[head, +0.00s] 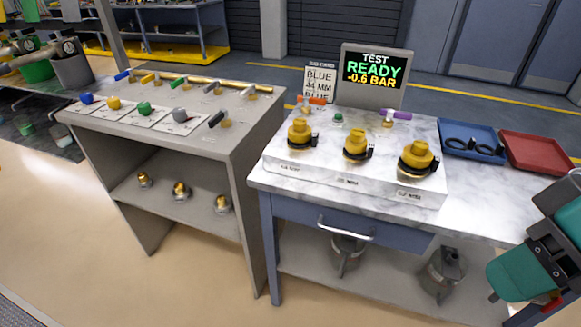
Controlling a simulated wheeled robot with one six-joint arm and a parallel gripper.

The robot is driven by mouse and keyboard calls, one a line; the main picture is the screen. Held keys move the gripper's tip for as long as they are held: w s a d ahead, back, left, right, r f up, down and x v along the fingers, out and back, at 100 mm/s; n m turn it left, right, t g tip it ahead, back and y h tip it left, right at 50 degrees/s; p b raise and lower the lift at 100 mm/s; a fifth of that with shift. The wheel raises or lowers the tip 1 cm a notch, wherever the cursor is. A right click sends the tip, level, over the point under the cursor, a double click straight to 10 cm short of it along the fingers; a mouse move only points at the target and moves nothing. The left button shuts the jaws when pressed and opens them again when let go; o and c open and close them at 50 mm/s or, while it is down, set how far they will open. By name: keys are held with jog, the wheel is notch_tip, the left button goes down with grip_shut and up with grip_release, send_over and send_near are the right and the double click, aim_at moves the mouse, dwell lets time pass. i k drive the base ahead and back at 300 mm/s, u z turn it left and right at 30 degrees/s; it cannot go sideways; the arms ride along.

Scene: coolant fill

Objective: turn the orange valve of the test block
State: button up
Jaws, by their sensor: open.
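The test block (350,181) is a pale slab on the marble-topped bench, with a row of 3 yellow fittings with black clamps along its front. The orange valve (317,100) is a small lever handle at the back left of the block, behind the left yellow fitting (300,132). Its handle lies roughly left to right in the picture. A purple valve handle (396,115) is at the back right, and a green button (338,118) sits between them. Part of my arm, with teal covers, shows at the lower right. My gripper's fingers are not in view, and nothing touches the orange valve.
A screen (374,71) behind the block reads "TEST READY -0.6 BAR". Blue (472,152) and red (537,153) trays lie to the right. A grey cabinet (247,134) with coloured valves stands at left.

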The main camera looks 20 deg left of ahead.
aim_at(306, 100)
jog(key=u, duration=0.25)
jog(key=k, duration=0.45)
jog(key=u, duration=1.4)
jog(key=i, duration=0.9)
jog(key=z, duration=0.45)
jog(key=i, duration=0.65)
jog(key=z, duration=0.95)
jog(key=i, duration=0.35)
jog(key=z, duration=0.3)
